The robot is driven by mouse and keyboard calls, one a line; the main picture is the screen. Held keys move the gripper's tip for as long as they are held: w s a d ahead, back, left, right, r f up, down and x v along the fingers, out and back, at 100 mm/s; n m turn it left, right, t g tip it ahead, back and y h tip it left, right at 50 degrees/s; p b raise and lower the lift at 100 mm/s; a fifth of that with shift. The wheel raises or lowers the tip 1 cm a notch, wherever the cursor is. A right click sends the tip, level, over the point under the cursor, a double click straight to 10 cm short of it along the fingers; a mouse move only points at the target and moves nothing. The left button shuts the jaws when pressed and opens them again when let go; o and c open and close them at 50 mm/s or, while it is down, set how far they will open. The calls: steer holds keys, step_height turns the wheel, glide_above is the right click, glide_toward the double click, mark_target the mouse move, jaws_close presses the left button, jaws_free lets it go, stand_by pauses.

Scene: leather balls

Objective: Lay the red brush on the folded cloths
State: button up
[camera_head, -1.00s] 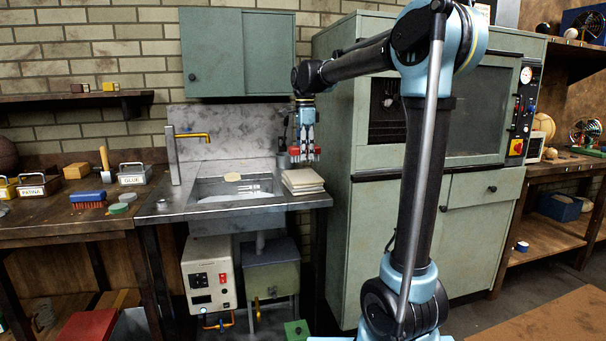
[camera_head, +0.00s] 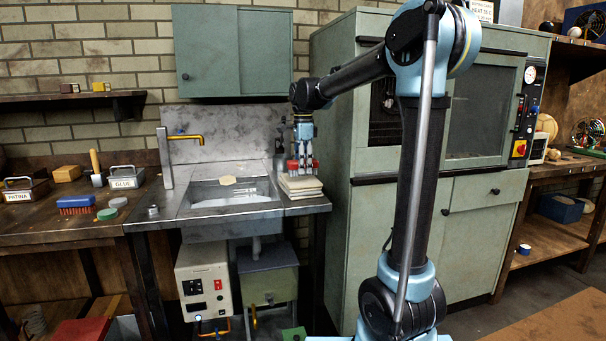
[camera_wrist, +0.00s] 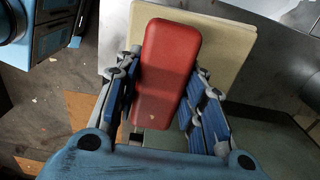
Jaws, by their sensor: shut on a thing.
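My gripper (camera_head: 303,160) is shut on the red brush (camera_wrist: 168,60), with a finger on each long side. The brush's red ends show either side of the fingers in the head view (camera_head: 292,166). It is held level just above the folded cloths (camera_head: 300,188), a cream stack at the right of the sink counter. Whether its bristles touch the top cloth I cannot tell. In the wrist view the cloths (camera_wrist: 232,45) lie beneath the brush, showing at its right and far end.
The sink basin (camera_head: 230,192) is left of the cloths, and the tall green cabinet (camera_head: 345,225) stands close on their right. A tap (camera_head: 168,155) rises at the sink's left. A blue brush (camera_head: 75,204) and labelled boxes sit on the left bench.

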steer(key=shift+f, duration=1.2)
steer(key=shift+f, duration=0.1)
steer(key=o, duration=1)
steer(key=shift+c, duration=0.2)
